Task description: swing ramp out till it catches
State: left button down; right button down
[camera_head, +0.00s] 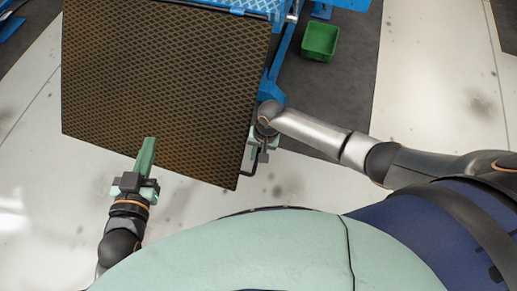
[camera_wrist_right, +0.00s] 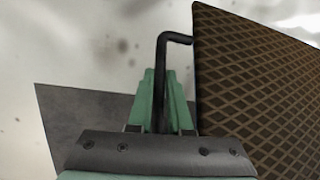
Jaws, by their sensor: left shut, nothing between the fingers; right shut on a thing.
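The ramp (camera_head: 165,85) is a brown plate with a diamond mesh pattern, beside the blue frame (camera_head: 277,65) in the head view. Its edge also shows at the right of the right wrist view (camera_wrist_right: 255,85). My right gripper (camera_wrist_right: 163,98) is shut on a black bent handle (camera_wrist_right: 163,55) beside the ramp's edge.
A green bin (camera_head: 320,40) stands on the dark mat (camera_head: 345,75) right of the blue frame. The pale floor (camera_head: 430,80) at the right is clear beyond my right arm. More blue structure (camera_head: 12,25) shows at the top left corner.

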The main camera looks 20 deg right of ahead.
pick_arm(q)
jog(key=shift+s+f, duration=0.1)
jog(key=shift+f, duration=0.15)
pick_arm(e)
jog(key=c, duration=0.8)
grip_release()
jog(key=shift+c, duration=0.2)
jog(key=shift+r, duration=0.2)
jog(key=r, duration=0.1)
jog(key=r+p, duration=0.1)
jog(key=r, duration=0.1)
jog(key=r+p, duration=0.1)
jog(key=shift+w+d+r, duration=0.1)
jog(key=shift+d+r, duration=0.25)
jog(key=shift+d, duration=0.05)
pick_arm(q)
jog(key=s+f+n+g+y+p, duration=0.1)
jog(key=s+f+g+p, duration=0.2)
jog(key=s+f+g, duration=0.2)
notch_tip(320, 180, down, 3)
jog(key=shift+s+d+g, duration=0.4)
jog(key=shift+s, duration=0.35)
pick_arm(e)
notch_tip(320, 180, up, 7)
jog(key=d, duration=0.1)
jog(key=shift+w+d, duration=0.2)
jog(key=shift+d, duration=0.05)
